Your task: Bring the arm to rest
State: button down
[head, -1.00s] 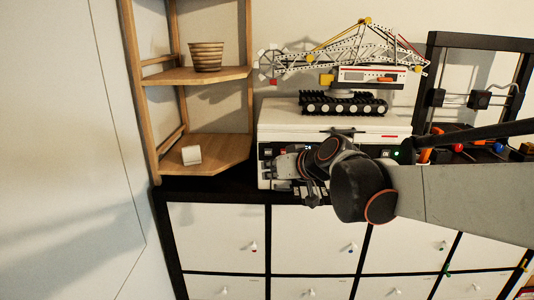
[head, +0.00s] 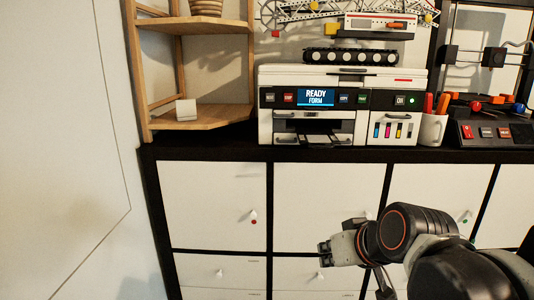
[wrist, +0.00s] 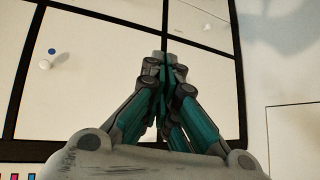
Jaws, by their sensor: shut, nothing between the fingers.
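My gripper (head: 326,252) is in front of the white cabinet doors at the lower middle of the head view, below the printer. In the wrist view my gripper (wrist: 162,60) has its fingers together at the tips, with nothing between them. My arm comes in from the lower right of the head view and is bent. I cannot tell how far the fingertips are from the cabinet doors.
The printer (head: 340,80) stands on the black-framed cabinet (head: 212,205), its screen reading READY FORM. A wooden corner shelf (head: 205,115) holds a small white block (head: 186,109). A device with a red button (head: 490,133) stands at the right. White wall fills the left.

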jog(key=s+d+f+h+b, duration=0.1)
jog(key=s+d+f+b, duration=0.1)
jog(key=f, duration=0.4)
jog(key=s+d+f+m+h+b, duration=0.1)
jog(key=s+d+f+b, duration=0.2)
jog(key=s+f+b, duration=0.2)
jog(key=s+d+f+m+g+h+b, duration=0.1)
jog(key=s+f+b, duration=0.3)
jog(key=f, duration=0.4)
jog(key=shift+d+f+b, duration=0.4)
jog(key=shift+d+b, duration=0.2)
jog(key=shift+d, duration=0.05)
